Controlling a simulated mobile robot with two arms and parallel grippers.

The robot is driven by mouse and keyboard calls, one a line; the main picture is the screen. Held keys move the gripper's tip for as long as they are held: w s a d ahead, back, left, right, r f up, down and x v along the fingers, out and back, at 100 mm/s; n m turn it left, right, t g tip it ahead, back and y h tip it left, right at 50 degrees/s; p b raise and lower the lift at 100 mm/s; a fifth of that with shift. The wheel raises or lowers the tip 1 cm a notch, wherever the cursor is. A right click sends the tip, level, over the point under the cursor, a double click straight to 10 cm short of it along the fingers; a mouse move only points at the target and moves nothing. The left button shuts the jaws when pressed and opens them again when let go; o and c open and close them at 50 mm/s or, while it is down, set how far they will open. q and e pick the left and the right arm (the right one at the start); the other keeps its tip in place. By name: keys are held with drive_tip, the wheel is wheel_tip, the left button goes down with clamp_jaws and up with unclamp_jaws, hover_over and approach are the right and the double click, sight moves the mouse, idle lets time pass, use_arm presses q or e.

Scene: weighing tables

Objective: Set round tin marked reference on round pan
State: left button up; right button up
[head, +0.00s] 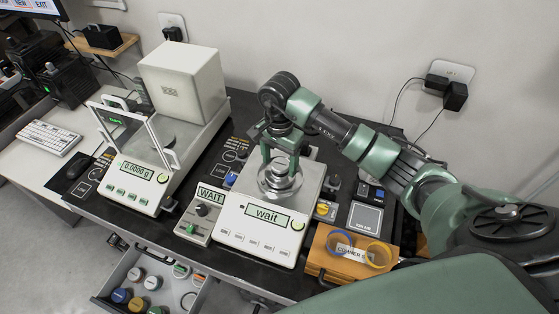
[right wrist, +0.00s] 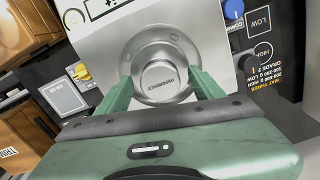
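The round metal tin (right wrist: 161,79), marked REFERENCE on its lid, sits on the round pan (right wrist: 160,44) of the balance in the right wrist view. In the head view the tin (head: 280,169) shows partly between my fingers, over the round pan (head: 264,189). My right gripper (head: 280,160) is above the pan, pointing down. In the right wrist view its fingers (right wrist: 162,80) stand on either side of the tin with a gap at each side, so it is open. The balance display (head: 268,215) reads "wait". My left gripper is not in view.
A second balance (head: 137,170) with a glass shield, reading 0.0000 g, stands at left. A box with a knob, marked WAIT (head: 206,204), sits between the balances. An open drawer (head: 178,291) holds several small jars below.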

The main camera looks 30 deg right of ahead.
sight(279, 164)
drive_tip(key=shift+r, duration=0.5)
wheel_tip(279, 164, up, 11)
drive_tip(key=b, duration=0.2)
drive_tip(key=shift+r+b, duration=0.2)
drive_tip(key=shift+b, duration=0.2)
drive_tip(key=shift+s+f, duration=0.1)
